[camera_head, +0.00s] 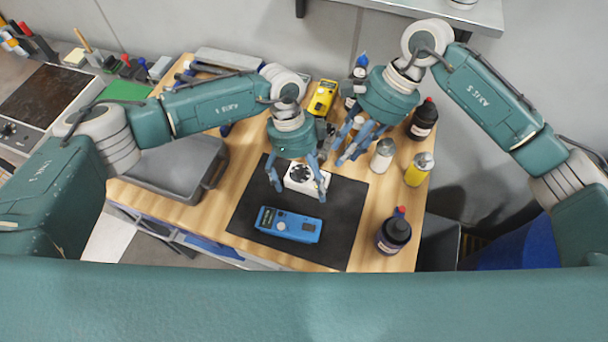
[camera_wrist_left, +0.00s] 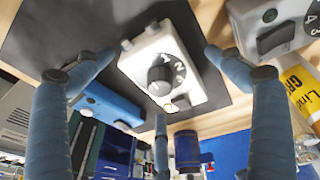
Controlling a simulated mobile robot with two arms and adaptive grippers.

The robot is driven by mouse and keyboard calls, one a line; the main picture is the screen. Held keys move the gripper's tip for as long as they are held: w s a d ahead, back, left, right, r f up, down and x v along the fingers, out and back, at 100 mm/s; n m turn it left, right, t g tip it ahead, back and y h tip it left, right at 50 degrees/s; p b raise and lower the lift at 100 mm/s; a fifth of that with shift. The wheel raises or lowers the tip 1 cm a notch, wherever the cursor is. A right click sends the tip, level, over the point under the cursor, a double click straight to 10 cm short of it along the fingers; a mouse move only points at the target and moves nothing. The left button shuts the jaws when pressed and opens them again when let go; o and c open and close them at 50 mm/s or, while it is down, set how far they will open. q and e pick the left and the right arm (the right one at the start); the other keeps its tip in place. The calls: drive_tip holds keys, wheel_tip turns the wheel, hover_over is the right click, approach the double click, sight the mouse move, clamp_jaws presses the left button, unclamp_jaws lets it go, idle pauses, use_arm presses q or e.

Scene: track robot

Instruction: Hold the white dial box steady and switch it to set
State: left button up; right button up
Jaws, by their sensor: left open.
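The white dial box (camera_head: 299,184) lies on the black mat (camera_head: 340,215), with a black dial on its top face. In the left wrist view the white dial box (camera_wrist_left: 186,92) shows the numbers 1, 2 and 3 around the dial knob (camera_wrist_left: 159,80). My left gripper (camera_head: 297,190) is over the box with its fingers spread on either side; gaps show between fingers and box in the wrist view. My right gripper (camera_head: 353,150) is above the table behind and right of the box, its fingers apart and empty. Which setting the dial points to is unclear.
A blue device (camera_head: 288,225) lies on the mat in front of the box. A yellow device (camera_head: 322,97) is behind. A silver-capped bottle (camera_head: 383,155), a yellow bottle (camera_head: 419,169) and dark bottles (camera_head: 393,235) stand right. A grey case (camera_head: 175,168) is left.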

use_arm(q)
drive_tip(key=shift+c, duration=0.5)
drive_tip(key=c, duration=1.4)
drive_tip(key=shift+c, duration=0.2)
